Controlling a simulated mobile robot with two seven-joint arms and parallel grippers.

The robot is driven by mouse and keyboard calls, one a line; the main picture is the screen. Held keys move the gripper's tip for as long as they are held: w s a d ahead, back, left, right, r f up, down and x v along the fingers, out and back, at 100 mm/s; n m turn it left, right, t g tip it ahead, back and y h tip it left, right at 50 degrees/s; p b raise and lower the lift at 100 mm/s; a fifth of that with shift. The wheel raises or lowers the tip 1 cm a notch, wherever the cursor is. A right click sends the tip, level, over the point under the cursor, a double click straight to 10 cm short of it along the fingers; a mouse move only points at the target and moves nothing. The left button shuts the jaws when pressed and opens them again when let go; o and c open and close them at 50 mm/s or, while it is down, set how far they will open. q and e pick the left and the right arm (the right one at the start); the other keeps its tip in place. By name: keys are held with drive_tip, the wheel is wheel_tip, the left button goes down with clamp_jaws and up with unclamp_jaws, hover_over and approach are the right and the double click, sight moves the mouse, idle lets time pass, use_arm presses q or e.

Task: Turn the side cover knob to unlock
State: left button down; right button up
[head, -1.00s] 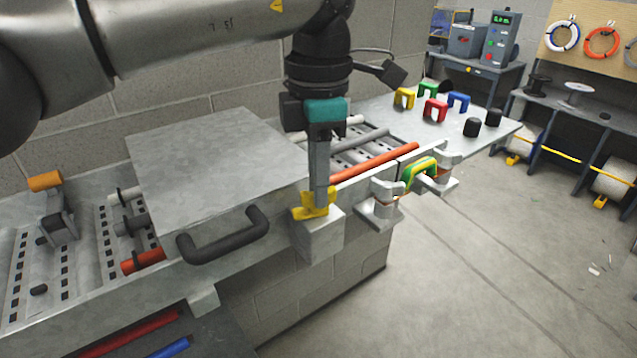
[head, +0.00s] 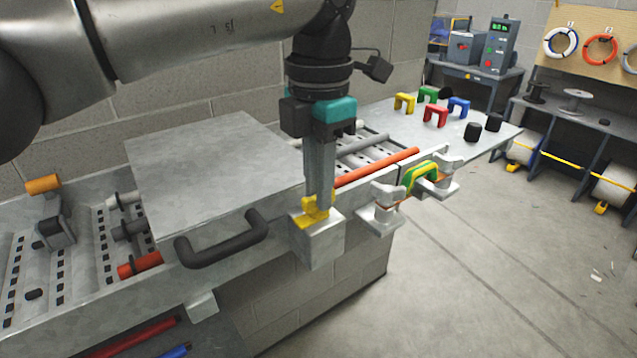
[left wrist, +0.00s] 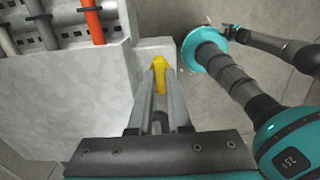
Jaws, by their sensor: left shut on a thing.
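The yellow side cover knob (head: 310,219) sits on a grey block (head: 320,243) on the front side of the metal tray, right of the cover's dark handle (head: 222,241). My left gripper (head: 318,203) points straight down and is shut on the knob. In the left wrist view the yellow knob (left wrist: 160,76) shows between the two finger ends, partly hidden by them. The flat grey cover (head: 205,175) lies closed over the tray. My right gripper is not in view.
Orange and grey cables (head: 376,167) run in the tray right of the cover.

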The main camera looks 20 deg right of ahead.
use_arm(q)
drive_tip(key=shift+r, duration=0.1)
drive_tip(key=c, duration=0.9)
unclamp_jaws()
drive_tip(key=shift+o, duration=0.2)
wheel_tip(320, 180, up, 15)
drive_tip(key=p, duration=0.3)
